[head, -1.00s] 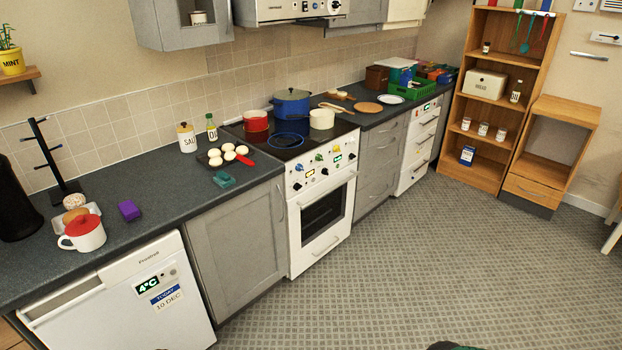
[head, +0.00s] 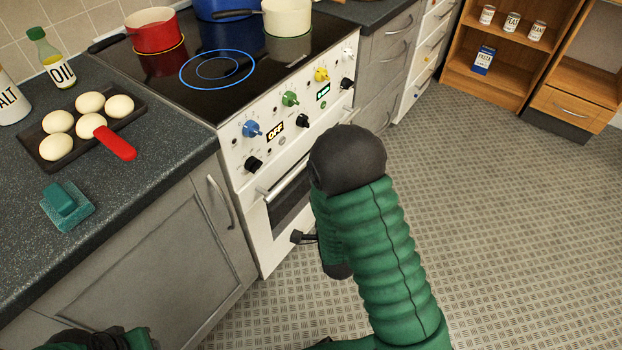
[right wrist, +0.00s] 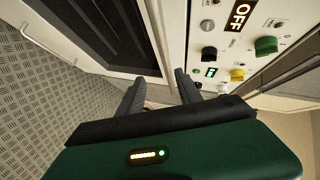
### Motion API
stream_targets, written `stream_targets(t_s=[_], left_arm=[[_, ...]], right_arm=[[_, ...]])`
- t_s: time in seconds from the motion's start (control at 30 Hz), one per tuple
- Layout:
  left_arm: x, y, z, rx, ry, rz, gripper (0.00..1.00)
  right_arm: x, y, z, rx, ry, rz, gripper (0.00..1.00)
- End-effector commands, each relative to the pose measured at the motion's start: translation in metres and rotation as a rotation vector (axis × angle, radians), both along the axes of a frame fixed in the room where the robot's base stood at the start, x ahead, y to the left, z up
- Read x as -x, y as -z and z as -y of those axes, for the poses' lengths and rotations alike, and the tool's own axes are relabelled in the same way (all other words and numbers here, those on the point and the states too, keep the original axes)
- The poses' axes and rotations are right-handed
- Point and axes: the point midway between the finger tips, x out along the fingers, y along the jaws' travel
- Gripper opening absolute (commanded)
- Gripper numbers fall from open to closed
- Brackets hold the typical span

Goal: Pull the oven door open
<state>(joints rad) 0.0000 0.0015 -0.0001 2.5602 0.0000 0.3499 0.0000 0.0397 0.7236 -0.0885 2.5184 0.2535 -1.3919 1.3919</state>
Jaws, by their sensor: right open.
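The oven (head: 262,225) is white with a dark window, and its door looks shut in the head view. A pale bar handle (head: 275,182) runs along the top of the door, below the knob panel; my right arm hides part of it. In the right wrist view my right gripper (right wrist: 157,82) is open, its two dark fingers apart near the pale handle strip (right wrist: 155,35), which runs toward the gap between them. Contact cannot be told. The door window (right wrist: 100,35) shows left of the strip. Dark parts of my left arm show at the head view's bottom left; its jaws are unclear.
Knobs and an OFF display (head: 275,133) sit above the door. A red pot (head: 155,33) and a cream pot (head: 288,17) stand on the hob. The floor at right is clear.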

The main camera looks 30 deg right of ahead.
Motion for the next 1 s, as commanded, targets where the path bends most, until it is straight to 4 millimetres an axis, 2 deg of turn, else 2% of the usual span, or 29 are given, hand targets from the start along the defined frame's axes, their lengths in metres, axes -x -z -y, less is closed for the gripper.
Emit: stream_targets(t_s=[0.03, 0.17, 0.27, 0.7, 0.83, 1.0], left_arm=[[0.0, 0.023, 0.0, 0.0, 0.0, 0.001, 0.36], [0.0, 0.027, 0.0, 0.0, 0.0, 0.002, 0.36], [0.0, 0.027, 0.0, 0.0, 0.0, 0.002, 0.36], [0.0, 0.054, 0.0, 0.0, 0.0, 0.002, 0.36], [0.001, 0.06, 0.0, 0.0, 0.0, 0.002, 0.36], [0.001, 0.063, 0.0, 0.0, 0.0, 0.002, 0.36]], right_arm=[[0.002, 0.021, 0.005, -0.023, 0.023, 0.057, 0.41], [0.001, 0.017, 0.012, -0.059, 0.048, 0.153, 0.41], [-0.011, 0.016, 0.018, -0.065, 0.051, 0.166, 0.41], [-0.112, 0.036, 0.062, -0.064, 0.048, 0.161, 0.41], [-0.136, 0.039, 0.072, -0.064, 0.048, 0.16, 0.41], [-0.151, 0.04, 0.078, -0.065, 0.048, 0.158, 0.41]])
